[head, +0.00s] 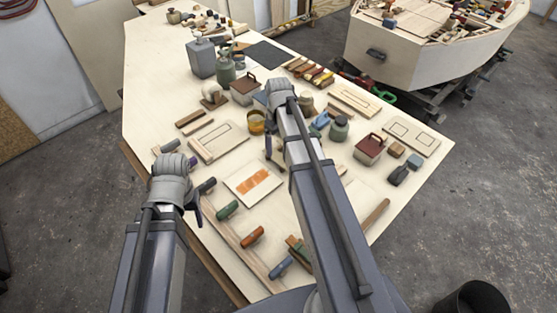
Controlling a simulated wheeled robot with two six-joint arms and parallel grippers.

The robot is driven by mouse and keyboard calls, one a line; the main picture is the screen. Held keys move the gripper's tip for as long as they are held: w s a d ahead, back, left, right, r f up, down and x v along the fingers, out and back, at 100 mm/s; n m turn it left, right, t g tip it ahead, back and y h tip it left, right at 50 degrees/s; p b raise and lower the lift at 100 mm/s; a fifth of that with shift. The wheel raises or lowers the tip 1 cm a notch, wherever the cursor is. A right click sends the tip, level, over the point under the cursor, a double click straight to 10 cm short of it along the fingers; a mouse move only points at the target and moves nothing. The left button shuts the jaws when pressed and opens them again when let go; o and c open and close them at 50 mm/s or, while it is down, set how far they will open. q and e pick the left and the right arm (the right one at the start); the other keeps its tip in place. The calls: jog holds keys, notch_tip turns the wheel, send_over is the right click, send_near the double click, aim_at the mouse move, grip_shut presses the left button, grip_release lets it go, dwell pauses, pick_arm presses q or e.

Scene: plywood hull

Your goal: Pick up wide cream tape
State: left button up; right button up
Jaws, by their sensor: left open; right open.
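A cream, rounded roll (211,92) stands on a brown base on the workbench, left of my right gripper; it looks like the wide cream tape, but it is too small to be sure. My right gripper (277,96) is over the middle of the bench, right of that roll and apart from it. Its fingers are mostly hidden behind its own wrist. My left gripper (188,166) is open over the bench's left front edge, nearer than the roll. I see nothing held in either gripper.
The plywood bench (150,115) is crowded. A grey canister (201,58) and a green bottle (225,69) stand behind the roll. An amber-yellow container (256,123) and a lidded box (245,91) are near my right gripper. A boat hull (410,62) stands at the back right.

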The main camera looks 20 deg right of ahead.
aim_at(278, 158)
pick_arm(q)
jog(key=shift+f+b, duration=2.6)
pick_arm(e)
jog(key=shift+w+d+f, duration=0.1)
jog(key=shift+f, duration=1.25)
jog(key=shift+w+f, duration=0.1)
jog(key=shift+f, duration=1.2)
pick_arm(q)
jog(key=shift+r, duration=0.1)
pick_arm(e)
jog(key=shift+r, duration=0.1)
grip_shut()
jog(key=shift+r, duration=0.1)
